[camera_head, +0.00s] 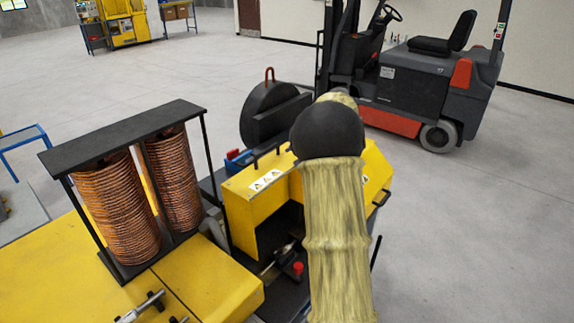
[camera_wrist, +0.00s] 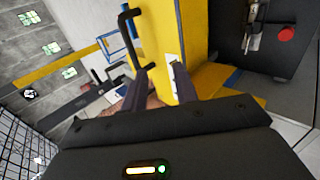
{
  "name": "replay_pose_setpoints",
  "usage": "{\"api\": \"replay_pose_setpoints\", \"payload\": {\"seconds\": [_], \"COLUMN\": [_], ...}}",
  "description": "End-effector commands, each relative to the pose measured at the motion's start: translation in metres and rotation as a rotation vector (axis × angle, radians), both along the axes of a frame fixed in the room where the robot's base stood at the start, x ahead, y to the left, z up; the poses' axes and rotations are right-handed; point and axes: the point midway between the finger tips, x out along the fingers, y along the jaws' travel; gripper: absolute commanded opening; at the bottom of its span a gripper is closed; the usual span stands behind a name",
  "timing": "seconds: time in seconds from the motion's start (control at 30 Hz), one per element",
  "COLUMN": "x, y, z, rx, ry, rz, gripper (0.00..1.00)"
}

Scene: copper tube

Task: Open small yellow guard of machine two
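The machine has a yellow guard with warning labels (camera_head: 252,196) left of my arm in the head view. Another yellow guard part (camera_head: 377,172), with a black handle (camera_head: 382,198), shows right of my arm. In the wrist view a yellow guard panel (camera_wrist: 170,30) stands in front of my gripper (camera_wrist: 161,82), with a black bar handle (camera_wrist: 128,35) on its left side. My gripper's two fingers are apart, with the panel visible between them and the handle beyond the left finger. I cannot tell whether they touch the panel. My arm hides the gripper in the head view.
Two copper coils (camera_head: 120,215) stand in a black frame on the yellow machine bed (camera_head: 205,280) at left. A black disc (camera_head: 265,112) stands behind the guard. A forklift (camera_head: 425,80) is parked behind. The floor at right is clear.

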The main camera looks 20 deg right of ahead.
Motion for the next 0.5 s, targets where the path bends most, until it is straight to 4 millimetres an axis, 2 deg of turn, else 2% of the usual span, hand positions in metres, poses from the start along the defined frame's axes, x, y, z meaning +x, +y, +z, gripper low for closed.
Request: {"api": "replay_pose_setpoints", "payload": {"seconds": [0.3,0.5], "x": [-0.042,-0.058], "y": [-0.021,-0.029], "z": [0.042,0.061], "rx": [-0.001,0.000], "ry": [-0.004,-0.002], "rz": [-0.002,0.000], "gripper": [0.29,0.29]}}
